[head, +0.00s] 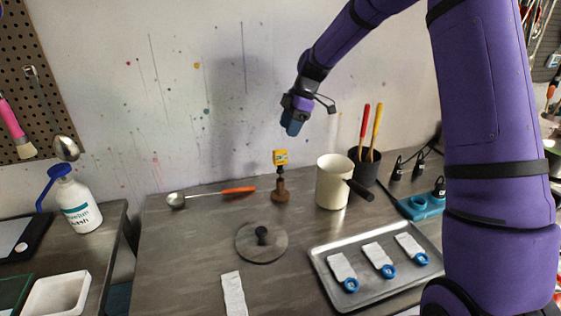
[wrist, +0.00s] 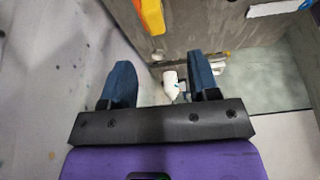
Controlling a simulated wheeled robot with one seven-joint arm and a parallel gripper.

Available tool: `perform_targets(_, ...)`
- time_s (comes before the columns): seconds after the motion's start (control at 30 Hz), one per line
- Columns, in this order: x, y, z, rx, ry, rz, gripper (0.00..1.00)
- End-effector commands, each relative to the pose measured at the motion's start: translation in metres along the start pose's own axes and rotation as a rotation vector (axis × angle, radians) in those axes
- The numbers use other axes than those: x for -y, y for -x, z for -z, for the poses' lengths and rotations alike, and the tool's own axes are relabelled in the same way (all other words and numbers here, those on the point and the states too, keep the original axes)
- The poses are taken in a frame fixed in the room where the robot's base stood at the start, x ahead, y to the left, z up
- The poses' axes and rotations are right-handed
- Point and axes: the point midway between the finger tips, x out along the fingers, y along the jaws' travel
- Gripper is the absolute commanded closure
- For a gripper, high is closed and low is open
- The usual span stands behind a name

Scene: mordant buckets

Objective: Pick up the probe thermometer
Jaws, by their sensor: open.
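What looks like the probe thermometer is a yellow-headed piece with a small display (head: 281,157), standing upright in a brown turned stand (head: 280,192) on the bench near the wall. My gripper (head: 292,130) is above it and slightly to its right, apart from it. In the wrist view, the two blue fingers of my gripper (wrist: 161,78) are spread with nothing between them. A yellow piece, likely the thermometer's head (wrist: 152,15), shows at the top edge there, cut off by the frame.
A cream pot (head: 332,183) with a dark handle stands right of the stand. Behind it is a dark pot (head: 366,170) with red and yellow handles. A ladle (head: 210,194) lies left; a round lid (head: 261,243) and metal tray (head: 326,268) lie in front.

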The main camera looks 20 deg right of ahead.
Motion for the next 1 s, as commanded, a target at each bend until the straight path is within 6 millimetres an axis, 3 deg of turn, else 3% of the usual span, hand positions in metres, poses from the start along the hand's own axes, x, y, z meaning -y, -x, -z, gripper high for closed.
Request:
perform_targets(0.4,-0.008,-0.051,-0.003,-0.018,0.036,0.011,0.45)
perform_targets(0.77,-0.007,-0.074,-0.005,-0.016,0.036,0.010,0.45)
perform_targets(1.0,-0.007,-0.106,-0.010,-0.016,0.037,0.011,0.45)
